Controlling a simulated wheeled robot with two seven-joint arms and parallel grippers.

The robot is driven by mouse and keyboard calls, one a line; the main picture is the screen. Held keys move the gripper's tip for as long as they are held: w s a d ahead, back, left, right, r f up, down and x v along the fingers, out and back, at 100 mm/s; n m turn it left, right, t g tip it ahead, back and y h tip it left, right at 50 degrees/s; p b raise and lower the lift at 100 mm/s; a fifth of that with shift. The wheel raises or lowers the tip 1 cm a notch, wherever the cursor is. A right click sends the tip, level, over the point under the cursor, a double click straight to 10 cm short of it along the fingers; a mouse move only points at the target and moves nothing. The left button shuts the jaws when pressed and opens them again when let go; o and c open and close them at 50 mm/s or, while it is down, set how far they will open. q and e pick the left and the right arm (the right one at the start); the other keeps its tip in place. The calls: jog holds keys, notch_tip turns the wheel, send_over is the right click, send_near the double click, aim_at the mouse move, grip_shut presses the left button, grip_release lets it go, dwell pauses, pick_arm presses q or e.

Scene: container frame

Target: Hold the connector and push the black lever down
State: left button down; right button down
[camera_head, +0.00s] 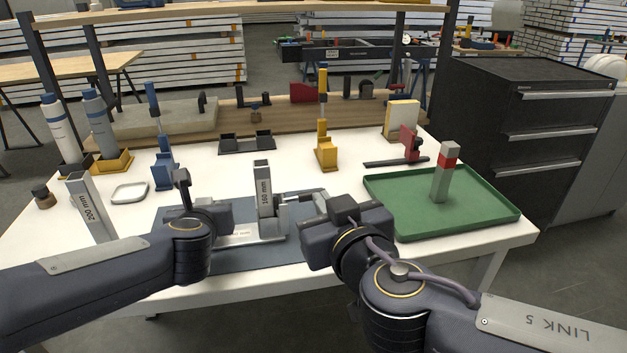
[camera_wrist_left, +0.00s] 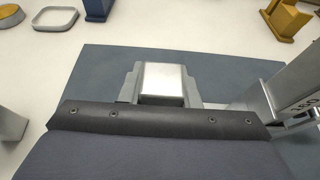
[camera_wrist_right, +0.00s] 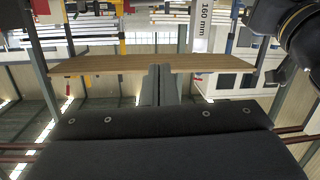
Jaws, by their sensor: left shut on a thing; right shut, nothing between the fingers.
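A silver block (camera_wrist_left: 163,80), which looks like the connector, sits between the grey fingers of my left gripper (camera_wrist_left: 160,88) over a blue-grey mat (camera_wrist_left: 110,65). My left gripper (camera_head: 232,218) is shut on it, low over the mat in the head view; the gripper body hides most of the block there. An upright grey post (camera_head: 264,195) marked 160 mm stands just right of it and shows in the left wrist view (camera_wrist_left: 300,95). My right gripper (camera_head: 286,199) is shut and empty, close to the post's right side; contact is unclear. I cannot clearly make out a black lever.
A green tray (camera_head: 480,216) holding a grey block with a red band (camera_head: 446,172) lies at right. A grey post marked 200 mm (camera_head: 91,207) stands at left. Behind are a yellow stand (camera_head: 326,150), a blue stand (camera_head: 162,170) and a black holder (camera_head: 246,143).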

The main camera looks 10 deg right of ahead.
pick_arm(q)
jog(key=shift+r, duration=0.1)
pick_arm(e)
jog(key=w+r+n+g+y, duration=0.1)
jog(key=w+r+n+y, duration=0.5)
jog(key=n, duration=0.4)
jog(key=s+d+f+n+g+y, duration=0.1)
jog(key=d+f+n+g+y, duration=0.15)
jog(key=d+n, duration=0.2)
jog(key=n+g, duration=0.4)
jog(key=n, duration=0.3)
send_near(309, 196)
jog(key=shift+m, duration=0.25)
jog(key=shift+x, duration=2.95)
